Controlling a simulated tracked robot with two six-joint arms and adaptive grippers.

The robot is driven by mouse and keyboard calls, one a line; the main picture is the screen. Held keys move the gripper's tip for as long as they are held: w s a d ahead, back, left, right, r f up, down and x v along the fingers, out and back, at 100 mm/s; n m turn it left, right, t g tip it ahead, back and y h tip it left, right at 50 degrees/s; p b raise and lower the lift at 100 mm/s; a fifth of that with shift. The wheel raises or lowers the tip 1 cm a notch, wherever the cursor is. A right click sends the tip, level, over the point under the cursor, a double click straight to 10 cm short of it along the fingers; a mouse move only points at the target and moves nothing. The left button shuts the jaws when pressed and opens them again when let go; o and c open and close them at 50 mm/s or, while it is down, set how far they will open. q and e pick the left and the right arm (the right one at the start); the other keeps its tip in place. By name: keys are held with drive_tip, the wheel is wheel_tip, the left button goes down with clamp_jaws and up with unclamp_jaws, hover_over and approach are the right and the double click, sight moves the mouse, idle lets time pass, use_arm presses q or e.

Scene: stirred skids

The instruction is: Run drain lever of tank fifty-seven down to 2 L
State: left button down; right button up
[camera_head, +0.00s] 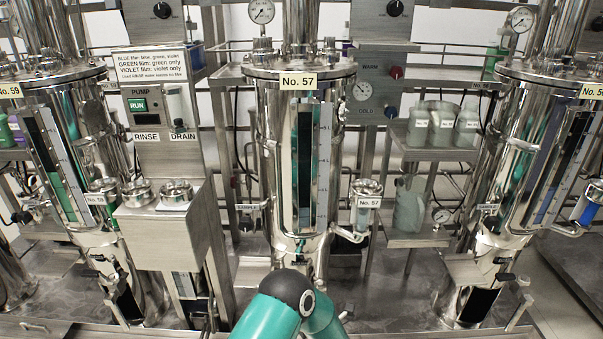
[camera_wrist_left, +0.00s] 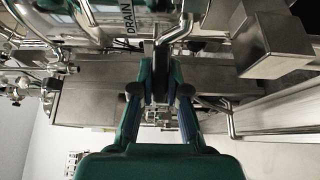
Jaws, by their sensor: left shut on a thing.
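Tank fifty-seven (camera_head: 278,150) is a polished steel cylinder labelled No. 57, in the middle of the head view. Its upright sight glass (camera_head: 304,165) has a litre scale and a dark and teal strip; I cannot read the level surely. In the left wrist view a DRAIN label (camera_wrist_left: 128,16) stands beside a bent metal lever (camera_wrist_left: 161,58). My left gripper (camera_wrist_left: 160,88) is shut on the lever's end, which its fingers partly hide. The lever does not show clearly in the head view. My right gripper is not in view.
A steel rinse and drain console (camera_head: 168,228) with cups stands left of the tank. Tank 59 (camera_head: 52,150) is at the left, another tank (camera_head: 530,150) at the right. A shelf (camera_head: 432,148) with bottles stands between. A small No. 57 cup (camera_head: 367,190) hangs beside the tank.

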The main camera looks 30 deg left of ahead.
use_arm(q)
drive_tip(key=shift+f, duration=0.25)
drive_tip(key=shift+w+a+m+t+h, duration=0.15)
drive_tip(key=shift+a+m+t+h, duration=0.35)
drive_tip(key=shift+m+t+h, duration=0.3)
drive_tip(key=shift+w+a+m+t+h+b, duration=0.2)
drive_tip(key=shift+m+t+h, duration=0.2)
drive_tip(key=shift+t, duration=0.2)
drive_tip(key=shift+w+a+m+t+h+b, duration=0.15)
drive_tip(key=shift+m+t+h, duration=0.2)
drive_tip(key=shift+t, duration=0.25)
drive_tip(key=m+t+h, duration=0.1)
drive_tip(key=w+m+t+h+b, duration=0.1)
drive_tip(key=a+m+h+b, duration=0.1)
drive_tip(key=h, duration=0.1)
drive_tip(key=shift+w+a+r+t, duration=0.1)
drive_tip(key=shift+w+t, duration=0.2)
drive_tip(key=shift+t, duration=0.1)
